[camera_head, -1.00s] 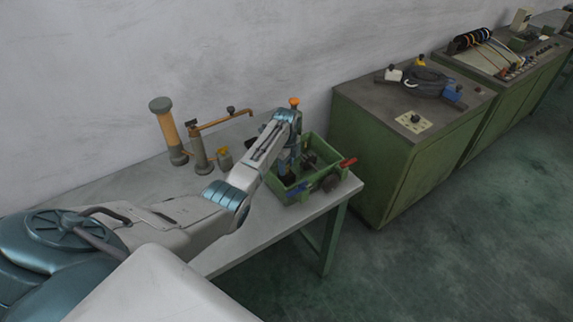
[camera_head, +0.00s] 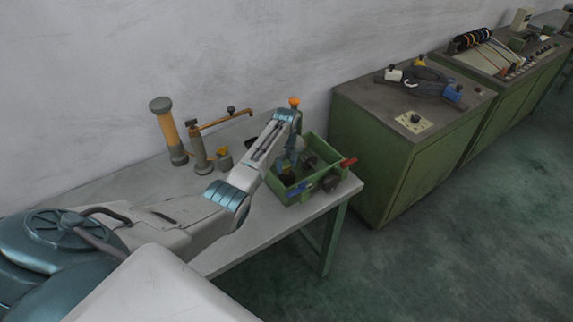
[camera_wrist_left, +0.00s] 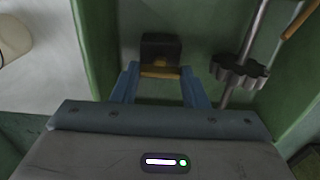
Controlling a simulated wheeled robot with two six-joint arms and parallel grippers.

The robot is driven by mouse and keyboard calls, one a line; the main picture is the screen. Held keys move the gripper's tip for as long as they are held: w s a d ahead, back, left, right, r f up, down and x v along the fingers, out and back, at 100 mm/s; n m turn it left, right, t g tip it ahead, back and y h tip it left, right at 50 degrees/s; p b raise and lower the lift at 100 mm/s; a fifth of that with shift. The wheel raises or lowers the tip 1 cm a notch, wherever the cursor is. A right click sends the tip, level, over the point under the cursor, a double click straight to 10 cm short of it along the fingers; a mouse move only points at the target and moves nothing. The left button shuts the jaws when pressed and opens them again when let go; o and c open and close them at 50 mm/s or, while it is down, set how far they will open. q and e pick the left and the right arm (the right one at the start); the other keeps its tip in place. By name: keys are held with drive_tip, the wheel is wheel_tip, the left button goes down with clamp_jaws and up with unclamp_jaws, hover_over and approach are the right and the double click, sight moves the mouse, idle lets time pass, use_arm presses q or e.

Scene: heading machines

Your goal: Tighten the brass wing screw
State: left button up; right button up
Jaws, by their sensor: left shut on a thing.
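The brass wing screw (camera_wrist_left: 160,72) shows as a small brass bar in front of a dark block (camera_wrist_left: 160,46) in the left wrist view. My left gripper (camera_wrist_left: 162,75) is shut on it, one blue finger on each side. In the head view my left arm comes in from the left and reaches down into a green crate (camera_head: 340,168) on the table. The gripper (camera_head: 289,163) is partly hidden there by the arm and crate, and the wing screw is too small to make out clearly. My right gripper is in neither view.
In the left wrist view a dark lobed knob on a rod (camera_wrist_left: 240,72) stands close right of the gripper. A red-handled tool (camera_head: 347,162) rests at the crate's right rim. Tall tools (camera_head: 171,135) stand behind the arm. A green cabinet (camera_head: 375,150) is right of the table.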

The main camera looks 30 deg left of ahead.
use_arm(q)
drive_tip(key=shift+w+r, duration=0.1)
drive_tip(key=o, duration=1)
wheel_tip(320, 180, up, 11)
drive_tip(key=b, duration=0.3)
drive_tip(key=shift+b, duration=0.35)
drive_tip(key=shift+f, duration=0.2)
